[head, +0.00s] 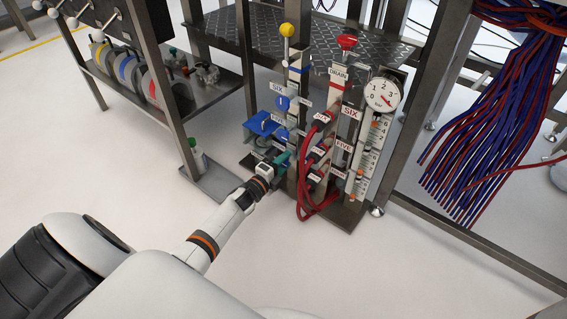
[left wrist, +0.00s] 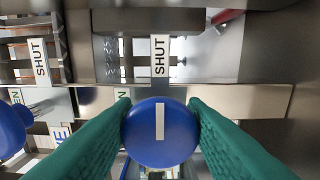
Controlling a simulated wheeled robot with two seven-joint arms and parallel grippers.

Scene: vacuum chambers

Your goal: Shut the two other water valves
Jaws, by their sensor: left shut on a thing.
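My left gripper (head: 284,160) has teal fingers and is low at the water valve panel, left of the red hoses. In the left wrist view its fingers (left wrist: 160,130) are shut on a round blue valve knob (left wrist: 162,150). The white line on that knob stands upright, towards a SHUT label (left wrist: 160,56) above it. A second blue knob (left wrist: 10,132) is cut off at the left edge, with another SHUT label (left wrist: 39,58) above; its line is not visible. In the head view a blue knob (head: 282,103) shows below the SIX label. My right gripper is out of view.
Red hoses (head: 306,190) loop beside the panel on the right. A pressure gauge (head: 382,95), a red DRAIN knob (head: 347,42) and a yellow knob (head: 287,30) stand above. A steel frame post (head: 172,90) rises left of my forearm. The floor in front is clear.

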